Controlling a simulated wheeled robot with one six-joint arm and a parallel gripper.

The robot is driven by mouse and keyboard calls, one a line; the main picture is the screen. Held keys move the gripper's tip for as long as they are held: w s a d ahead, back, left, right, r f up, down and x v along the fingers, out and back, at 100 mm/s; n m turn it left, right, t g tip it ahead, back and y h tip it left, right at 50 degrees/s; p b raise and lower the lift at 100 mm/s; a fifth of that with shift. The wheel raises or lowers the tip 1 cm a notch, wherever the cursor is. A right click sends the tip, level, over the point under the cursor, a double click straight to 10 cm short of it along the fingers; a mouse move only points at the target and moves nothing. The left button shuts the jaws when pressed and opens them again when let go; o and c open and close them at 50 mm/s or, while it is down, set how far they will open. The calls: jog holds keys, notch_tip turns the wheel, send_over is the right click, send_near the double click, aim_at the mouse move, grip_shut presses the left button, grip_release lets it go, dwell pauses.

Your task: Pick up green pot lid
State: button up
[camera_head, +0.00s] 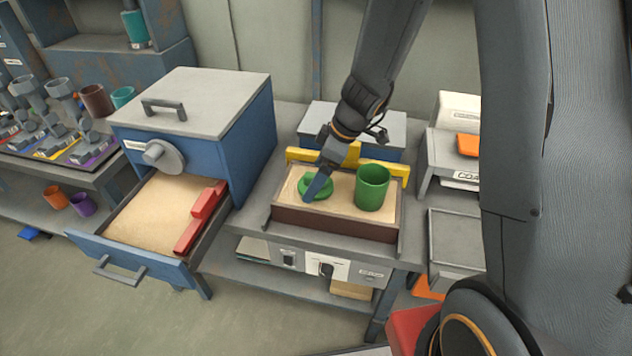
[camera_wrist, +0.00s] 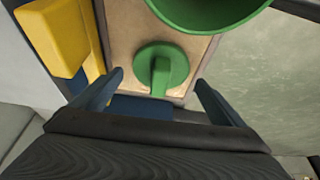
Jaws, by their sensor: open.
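The green pot lid (camera_head: 308,182) is a flat round disc lying on the sandy surface of a brown tray (camera_head: 335,223). In the wrist view the lid (camera_wrist: 177,65) shows a raised bar handle (camera_wrist: 160,76). My gripper (camera_head: 316,187) is down at the lid in the head view and partly covers it. In the wrist view my gripper (camera_wrist: 160,80) is open, with one finger on each side of the lid's handle end. Nothing is held. I cannot tell whether the fingers touch the lid. A green pot (camera_head: 372,187) stands upright to the right of the lid.
A yellow bar (camera_head: 393,170) runs along the tray's back edge, close to my gripper. A blue cabinet (camera_head: 235,135) with an open drawer (camera_head: 140,215) holding a red piece (camera_head: 200,217) stands at left. A shelf unit (camera_head: 447,143) stands at right.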

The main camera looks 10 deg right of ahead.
jog(key=shift+a+f, duration=0.15)
jog(key=shift+f, duration=0.4)
jog(key=shift+c, duration=0.5)
jog(key=c, duration=1)
jog(key=shift+r, duration=0.1)
